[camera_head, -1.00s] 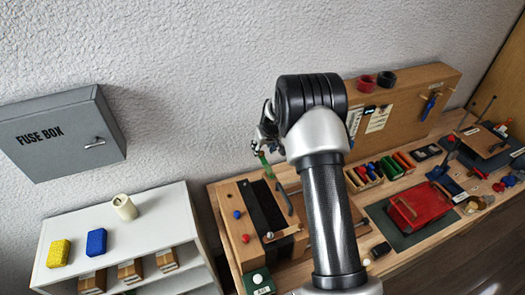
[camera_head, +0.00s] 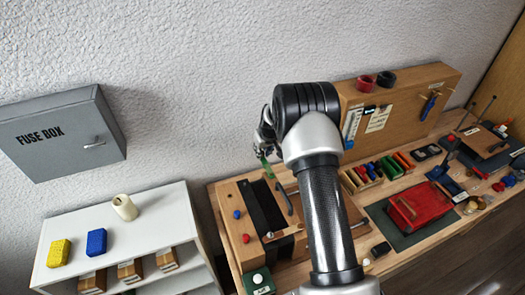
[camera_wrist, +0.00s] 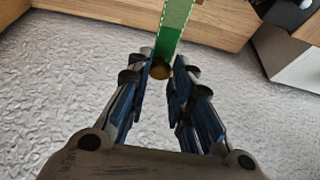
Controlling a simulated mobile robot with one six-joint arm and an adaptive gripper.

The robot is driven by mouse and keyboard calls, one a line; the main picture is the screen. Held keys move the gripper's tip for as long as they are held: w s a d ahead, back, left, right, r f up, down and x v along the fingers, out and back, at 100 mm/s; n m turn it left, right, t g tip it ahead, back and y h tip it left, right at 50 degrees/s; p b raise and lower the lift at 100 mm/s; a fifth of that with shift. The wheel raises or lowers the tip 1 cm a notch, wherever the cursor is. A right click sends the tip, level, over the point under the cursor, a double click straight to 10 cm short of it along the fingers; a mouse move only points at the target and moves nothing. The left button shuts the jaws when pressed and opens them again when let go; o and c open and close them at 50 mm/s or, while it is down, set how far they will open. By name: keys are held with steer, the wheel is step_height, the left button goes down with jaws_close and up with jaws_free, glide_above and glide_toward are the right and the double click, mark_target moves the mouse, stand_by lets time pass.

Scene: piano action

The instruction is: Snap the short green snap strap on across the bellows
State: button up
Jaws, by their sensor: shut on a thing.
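The short green snap strap (camera_wrist: 175,22) is in the wrist view, with a round brass snap at its near end. My gripper (camera_wrist: 161,70) is shut on that end, and the strap reaches away toward the top edge. In the head view the strap (camera_head: 265,164) hangs below my gripper (camera_head: 264,147), in front of the wall and near the back of the wooden case. The bellows seems to be the black band (camera_head: 268,208) across the wooden case, below the strap in the picture. My arm hides part of the case's right side.
A red knob (camera_head: 246,238) and a blue knob (camera_head: 237,214) stick out of the case. A green box (camera_head: 258,281) sits at the bench's front left. A compartment tray (camera_head: 372,174) and a red case (camera_head: 418,206) lie right of my arm. A white shelf (camera_head: 75,262) stands left.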

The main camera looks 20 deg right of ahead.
jaws_close()
steer(key=shift+f+b, duration=0.1)
steer(key=shift+b, duration=0.25)
